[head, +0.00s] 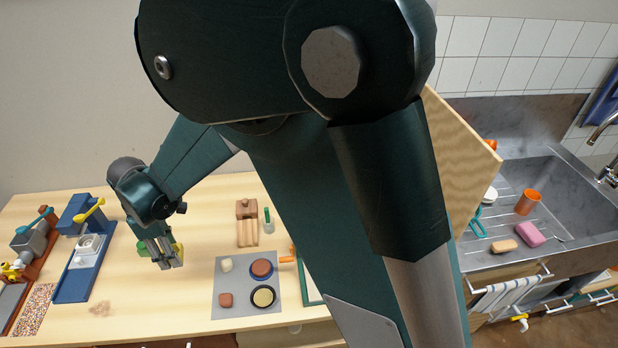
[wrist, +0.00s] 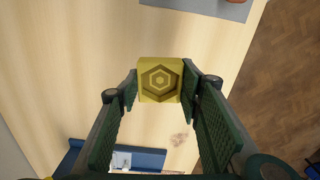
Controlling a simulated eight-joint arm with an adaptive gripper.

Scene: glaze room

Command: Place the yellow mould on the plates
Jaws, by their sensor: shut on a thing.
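The yellow mould (wrist: 160,80) is a small block with nested hexagons on its face. In the wrist view it sits between the fingertips of my gripper (wrist: 160,84), which is shut on it. In the head view my gripper (head: 172,262) points down over the left half of the table, and a bit of the yellow mould (head: 179,249) shows at its fingers. Two round dishes, which look like the plates, lie on a grey mat to the right: a blue-rimmed one (head: 252,275) with a brown disc and a black-rimmed one (head: 254,300) with a cream disc.
A blue press (head: 85,265) stands left of my gripper. Bare table lies between gripper and mat.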

